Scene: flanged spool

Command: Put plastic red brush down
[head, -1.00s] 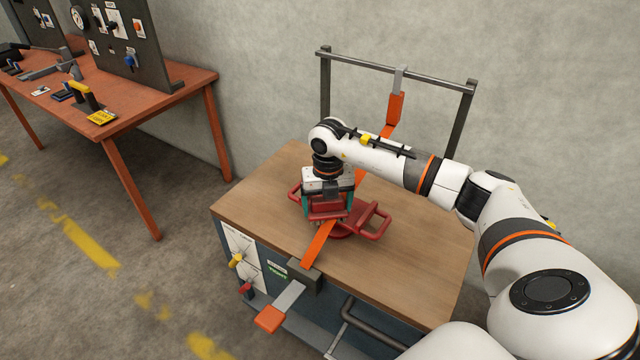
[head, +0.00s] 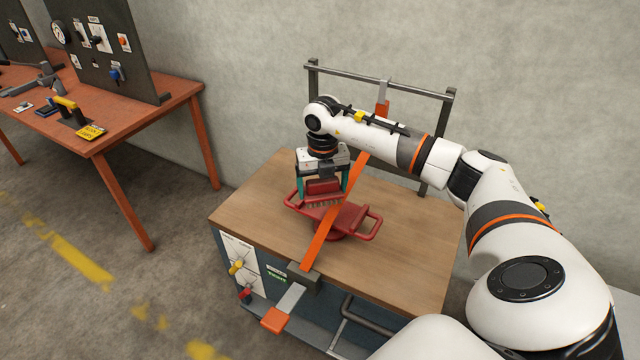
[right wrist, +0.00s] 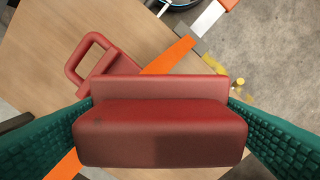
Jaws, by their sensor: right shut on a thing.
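My right gripper (head: 322,194) is shut on the red brush (head: 323,187), a blocky plastic piece between the teal fingers. In the right wrist view the brush (right wrist: 160,132) fills the space between both fingers. The brush is over the left part of a red piece with loop handles (head: 350,222), which lies on the wooden-topped bench (head: 400,262). Whether the brush touches it I cannot tell. An orange strap (head: 318,243) runs across the red piece. My left gripper is not in view.
A metal frame (head: 433,93) stands at the bench's back. A lever with an orange end (head: 277,319) sticks out in front. The bench top's left and right front parts are clear. An orange table (head: 125,130) with tools and a panel stands at the left.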

